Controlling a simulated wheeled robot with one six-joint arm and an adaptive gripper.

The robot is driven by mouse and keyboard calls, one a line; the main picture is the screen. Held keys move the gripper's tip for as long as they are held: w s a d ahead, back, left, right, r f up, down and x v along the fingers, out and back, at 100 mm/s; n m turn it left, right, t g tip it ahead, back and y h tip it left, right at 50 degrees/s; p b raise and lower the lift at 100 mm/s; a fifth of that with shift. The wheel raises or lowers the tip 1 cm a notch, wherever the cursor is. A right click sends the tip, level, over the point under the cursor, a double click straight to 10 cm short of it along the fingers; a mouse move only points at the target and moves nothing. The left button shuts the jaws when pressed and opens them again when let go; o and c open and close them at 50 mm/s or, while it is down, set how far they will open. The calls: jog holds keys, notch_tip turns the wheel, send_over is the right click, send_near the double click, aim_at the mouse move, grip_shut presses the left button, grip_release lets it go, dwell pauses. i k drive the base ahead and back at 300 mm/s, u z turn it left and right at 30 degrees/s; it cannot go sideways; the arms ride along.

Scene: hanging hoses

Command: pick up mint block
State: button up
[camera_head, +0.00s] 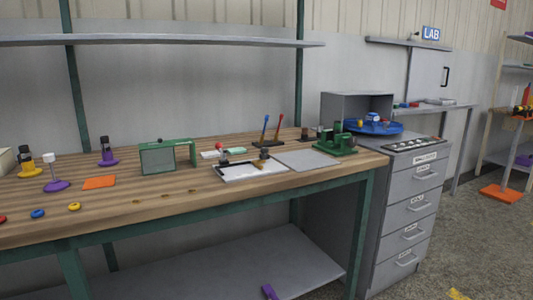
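A small pale green piece, which looks like the mint block (235,150), lies on the wooden workbench (120,205). My gripper is not in view.
Red and blue upright tools (271,130) stand behind the tray. A grey plate (306,160) and a green device (336,145) are to its right. Purple-based stands (107,152) are on the left. A shelf (160,39) hangs above.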

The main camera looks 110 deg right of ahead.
aim_at(240, 150)
jog(key=z, duration=2)
